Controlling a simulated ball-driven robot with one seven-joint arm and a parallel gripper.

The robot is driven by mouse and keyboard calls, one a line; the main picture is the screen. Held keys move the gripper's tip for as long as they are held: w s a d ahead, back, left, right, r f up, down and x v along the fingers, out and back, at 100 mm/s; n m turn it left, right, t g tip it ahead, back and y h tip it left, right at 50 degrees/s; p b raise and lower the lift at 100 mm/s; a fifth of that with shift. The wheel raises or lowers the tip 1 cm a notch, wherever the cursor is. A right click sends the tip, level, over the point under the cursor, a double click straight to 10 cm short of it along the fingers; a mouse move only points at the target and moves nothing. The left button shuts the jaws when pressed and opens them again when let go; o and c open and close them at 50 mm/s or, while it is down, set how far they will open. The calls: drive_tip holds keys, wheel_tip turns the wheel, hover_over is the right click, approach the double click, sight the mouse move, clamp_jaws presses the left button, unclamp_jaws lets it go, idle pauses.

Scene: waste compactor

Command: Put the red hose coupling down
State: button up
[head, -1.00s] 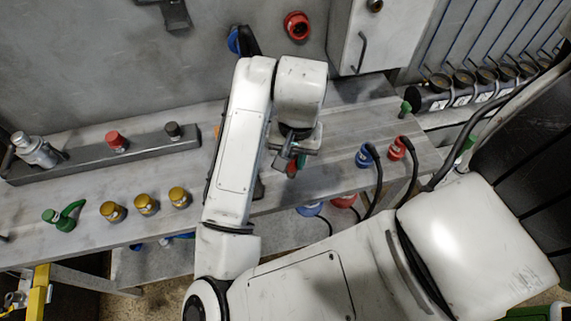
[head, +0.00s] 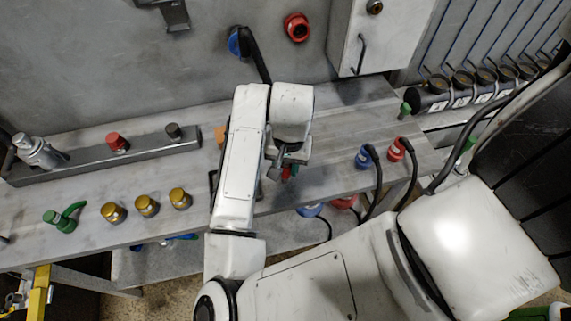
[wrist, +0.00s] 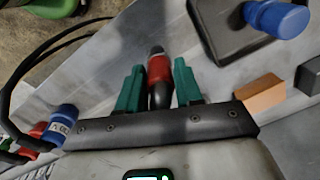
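The red hose coupling (wrist: 158,68), with black ends, sits between the two green fingers of my gripper (wrist: 159,88) in the wrist view. The fingers lie along both its sides and appear to touch it. In the head view my gripper (head: 283,166) is over the right part of the grey bench (head: 330,150), with a bit of red showing at it. The arm hides part of the gripper there. Whether the coupling touches the bench cannot be told.
Blue (head: 364,157) and red (head: 397,149) cabled connectors stand to the right on the bench. An orange block (wrist: 259,94) and a blue-capped part (wrist: 277,18) on a dark plate show in the wrist view. Gold fittings (head: 147,205) and a green one (head: 64,217) stand left.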

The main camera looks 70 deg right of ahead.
drive_tip(key=o, duration=0.4)
drive_tip(key=shift+r, duration=0.15)
drive_tip(key=r, duration=0.4)
drive_tip(key=r+p, duration=0.1)
drive_tip(key=r, duration=0.7)
drive_tip(key=shift+s, duration=0.4)
drive_tip(key=shift+f, duration=0.15)
